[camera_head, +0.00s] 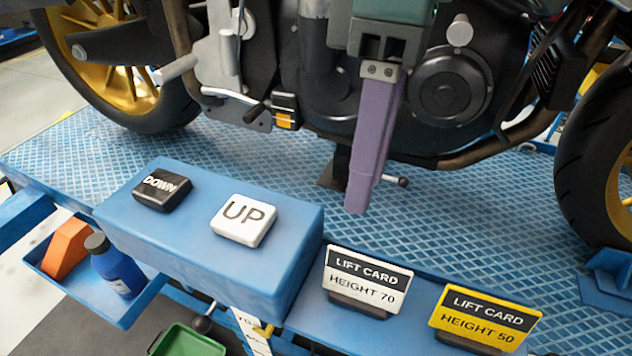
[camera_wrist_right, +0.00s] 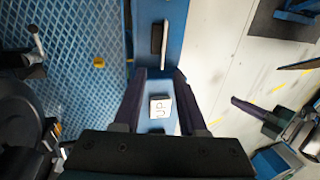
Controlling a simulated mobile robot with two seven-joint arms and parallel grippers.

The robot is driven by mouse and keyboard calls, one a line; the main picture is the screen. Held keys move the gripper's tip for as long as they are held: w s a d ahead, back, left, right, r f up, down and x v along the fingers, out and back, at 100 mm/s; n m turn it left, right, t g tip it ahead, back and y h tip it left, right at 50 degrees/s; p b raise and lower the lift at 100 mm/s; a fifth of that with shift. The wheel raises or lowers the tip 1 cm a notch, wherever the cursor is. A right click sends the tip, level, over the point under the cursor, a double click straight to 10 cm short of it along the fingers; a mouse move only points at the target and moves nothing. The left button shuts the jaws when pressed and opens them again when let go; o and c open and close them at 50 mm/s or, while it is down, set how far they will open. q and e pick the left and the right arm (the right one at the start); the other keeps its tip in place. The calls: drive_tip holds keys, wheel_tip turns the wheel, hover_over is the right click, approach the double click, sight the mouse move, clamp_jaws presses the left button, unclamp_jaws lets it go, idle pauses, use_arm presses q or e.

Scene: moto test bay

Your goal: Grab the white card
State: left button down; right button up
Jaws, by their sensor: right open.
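The white card (camera_head: 362,284), with a black band reading LIFT CARD and HEIGHT 70 below, stands upright in a dark holder on the blue ledge. It shows nearly edge-on in the right wrist view (camera_wrist_right: 165,45). My right gripper (camera_head: 362,200) points down with purple fingers, above and behind the card, apart from it. In the right wrist view (camera_wrist_right: 157,73) its fingers are spread and empty, with the card beyond the tips. A dark purple finger at the right of that view looks like my left gripper (camera_wrist_right: 243,104); its opening is unclear.
A yellow card (camera_head: 484,318) reading HEIGHT 50 stands to the right. Left of the white card, a raised blue box (camera_head: 190,262) carries the black DOWN button (camera_head: 162,190) and white UP button (camera_head: 244,220). The motorcycle (camera_head: 330,60) stands close behind my right gripper.

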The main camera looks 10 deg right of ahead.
sight(359, 255)
drive_tip(key=x, duration=0.3)
drive_tip(key=p+x, duration=0.1)
drive_tip(key=x, duration=0.2)
drive_tip(key=s+p+x, duration=0.1)
drive_tip(key=x, duration=0.2)
drive_tip(key=shift+d, duration=0.15)
drive_tip(key=shift+f, duration=0.35)
use_arm(q)
drive_tip(key=shift+s+a+r, duration=0.1)
drive_tip(key=shift+a+r, duration=0.2)
drive_tip(key=shift+r, duration=0.35)
drive_tip(key=shift+d, duration=0.15)
use_arm(e)
clamp_jaws()
